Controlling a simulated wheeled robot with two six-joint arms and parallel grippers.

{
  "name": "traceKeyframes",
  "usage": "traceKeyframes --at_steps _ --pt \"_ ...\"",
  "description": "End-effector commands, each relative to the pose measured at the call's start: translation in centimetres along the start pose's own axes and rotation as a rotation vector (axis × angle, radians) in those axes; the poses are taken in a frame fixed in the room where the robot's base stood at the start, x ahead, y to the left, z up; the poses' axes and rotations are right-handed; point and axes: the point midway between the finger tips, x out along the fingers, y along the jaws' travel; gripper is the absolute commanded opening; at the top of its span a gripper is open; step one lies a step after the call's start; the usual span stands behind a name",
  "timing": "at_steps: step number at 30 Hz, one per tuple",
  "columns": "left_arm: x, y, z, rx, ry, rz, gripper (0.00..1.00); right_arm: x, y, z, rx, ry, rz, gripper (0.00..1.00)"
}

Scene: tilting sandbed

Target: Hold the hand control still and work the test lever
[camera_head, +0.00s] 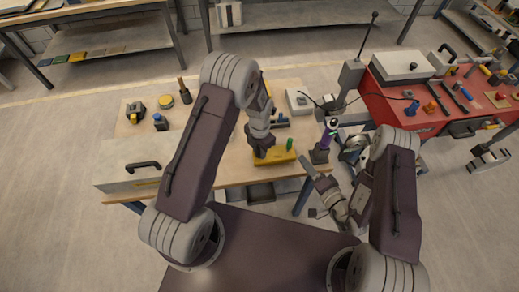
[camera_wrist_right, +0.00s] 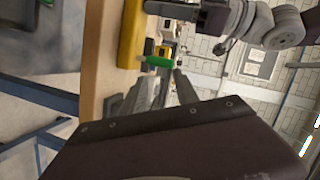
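The yellow hand control (camera_head: 273,157) lies on the wooden bench near its front edge, with a green upright piece, likely the test lever (camera_head: 290,144), at its right end. In the right wrist view the yellow body (camera_wrist_right: 130,35) and green piece (camera_wrist_right: 158,62) show just beyond my right fingers. My left gripper (camera_head: 262,150) is down at the control's left part; its fingertips are too small and dark to tell their grip. My right gripper (camera_head: 313,188) is off the bench's front edge, right of the control, its fingers apart and empty. The right fingers (camera_wrist_right: 160,92) point towards the green piece without visibly touching it.
The wooden bench (camera_head: 225,108) holds small tools, a pale box (camera_head: 299,102) and a grey case (camera_head: 130,168) at the front left. A dark post with a purple part (camera_head: 328,133) stands right of the control. A red bench (camera_head: 400,113) is further right.

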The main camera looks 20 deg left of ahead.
Motion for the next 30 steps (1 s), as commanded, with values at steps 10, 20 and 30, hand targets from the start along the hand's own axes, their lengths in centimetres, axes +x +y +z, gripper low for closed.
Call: traceKeyframes --at_steps 10,20,30 --pt "0.0 0.0 0.0 0.0 0.0 0.0 0.0 -0.1 0.1 1.7 0.058 -0.07 0.004 0.0" --pt "-0.1 0.0 0.0 0.0 -0.001 0.0 0.0 -4.3 -6.4 13.5 -0.109 -0.902 -0.421 0.0" --pt "-0.1 0.0 0.0 0.0 -0.001 0.001 0.0 -7.3 1.7 6.9 -1.253 -1.76 -0.595 0.0"
